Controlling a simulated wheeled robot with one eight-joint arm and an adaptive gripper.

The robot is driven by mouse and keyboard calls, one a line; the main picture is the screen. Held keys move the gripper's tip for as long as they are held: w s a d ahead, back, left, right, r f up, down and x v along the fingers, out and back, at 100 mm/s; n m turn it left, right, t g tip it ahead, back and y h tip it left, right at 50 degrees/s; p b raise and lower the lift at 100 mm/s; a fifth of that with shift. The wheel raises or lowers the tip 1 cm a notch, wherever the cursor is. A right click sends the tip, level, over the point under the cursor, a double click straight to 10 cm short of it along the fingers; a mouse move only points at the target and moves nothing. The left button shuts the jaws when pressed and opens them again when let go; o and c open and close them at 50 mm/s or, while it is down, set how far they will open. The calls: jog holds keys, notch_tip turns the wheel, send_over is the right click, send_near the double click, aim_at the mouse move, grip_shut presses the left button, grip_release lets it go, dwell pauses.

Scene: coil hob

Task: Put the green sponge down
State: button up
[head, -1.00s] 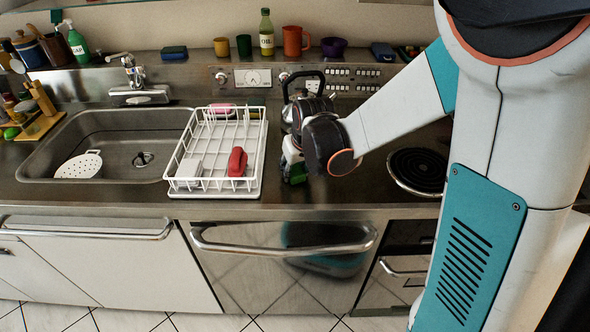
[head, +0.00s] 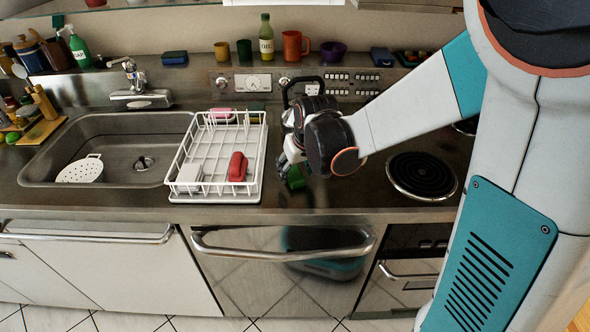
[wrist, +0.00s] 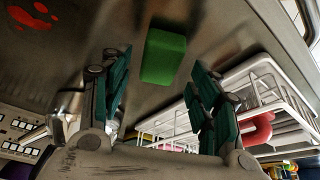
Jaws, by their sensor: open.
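The green sponge (head: 295,178) lies on the steel counter (head: 330,200), right of the dish rack, partly hidden by my wrist in the head view. In the wrist view the sponge (wrist: 163,57) shows whole as a green block, with its near end between the fingertips. My gripper (wrist: 160,75) is open, with a gap between each teal-padded finger and the sponge. In the head view my gripper (head: 285,165) is low over the counter beside the sponge, mostly hidden by my own wrist.
A white dish rack (head: 183,152) holding a red item (head: 237,166) stands close on the left, beside the sink (head: 120,132). A kettle with a black handle (head: 303,80) is behind my gripper. A coil burner (head: 422,175) is to the right.

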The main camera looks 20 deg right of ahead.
jog(key=p+v, duration=0.3)
jog(key=v, duration=0.6)
jog(key=s+r+m+t, duration=0.1)
jog(key=s+r, duration=0.6)
jog(key=s, duration=1.1)
jog(key=shift+a+t, duration=0.2)
jog(key=shift+t, duration=0.6)
jog(key=shift+o, duration=0.6)
jog(key=shift+r, duration=0.1)
